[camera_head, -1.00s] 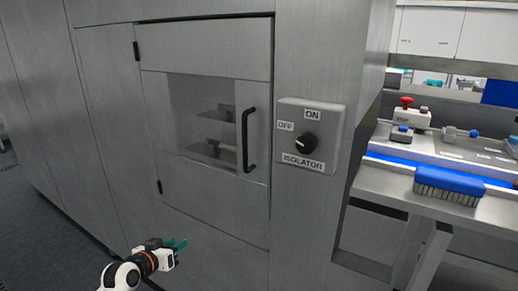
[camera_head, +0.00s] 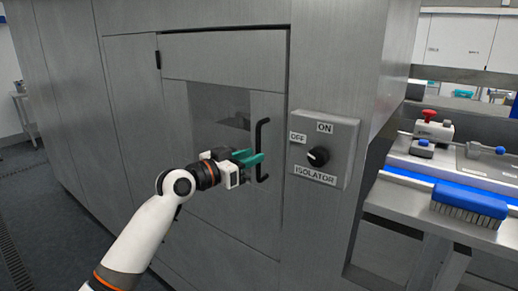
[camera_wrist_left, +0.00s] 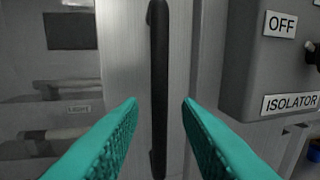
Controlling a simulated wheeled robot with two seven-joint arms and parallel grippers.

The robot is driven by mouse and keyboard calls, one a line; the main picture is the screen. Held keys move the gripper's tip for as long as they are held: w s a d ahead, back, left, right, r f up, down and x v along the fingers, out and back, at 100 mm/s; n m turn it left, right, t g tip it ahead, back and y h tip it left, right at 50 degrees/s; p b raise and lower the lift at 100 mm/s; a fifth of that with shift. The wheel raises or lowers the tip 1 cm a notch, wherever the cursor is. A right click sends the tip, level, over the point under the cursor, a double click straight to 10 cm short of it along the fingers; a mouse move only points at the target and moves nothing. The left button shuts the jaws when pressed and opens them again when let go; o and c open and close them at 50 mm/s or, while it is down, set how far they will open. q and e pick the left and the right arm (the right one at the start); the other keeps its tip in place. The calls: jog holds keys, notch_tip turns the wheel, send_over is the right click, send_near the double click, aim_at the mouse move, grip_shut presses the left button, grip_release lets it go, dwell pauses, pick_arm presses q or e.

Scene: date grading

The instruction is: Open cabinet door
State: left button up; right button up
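The grey cabinet door (camera_head: 175,111) is shut, with a window (camera_head: 222,105) and a black vertical bar handle (camera_head: 262,135) on its right side. The handle also shows in the left wrist view (camera_wrist_left: 159,70). My left gripper (camera_head: 257,159) is at the lower part of the handle. In the left wrist view its two teal fingers (camera_wrist_left: 160,102) are apart, with the handle standing between them in the picture. I cannot tell whether the fingertips reach around it; no contact shows. My right gripper is in neither view.
An isolator switch box (camera_head: 326,148) with a black knob sticks out just right of the handle; it also shows in the left wrist view (camera_wrist_left: 262,60). A bench (camera_head: 400,196) with a blue brush (camera_head: 469,203) stands farther right. Open floor lies at the left.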

aim_at(258, 177)
pick_arm(q)
jog(key=shift+x, duration=1.7)
grip_shut()
jog(key=shift+a, duration=0.1)
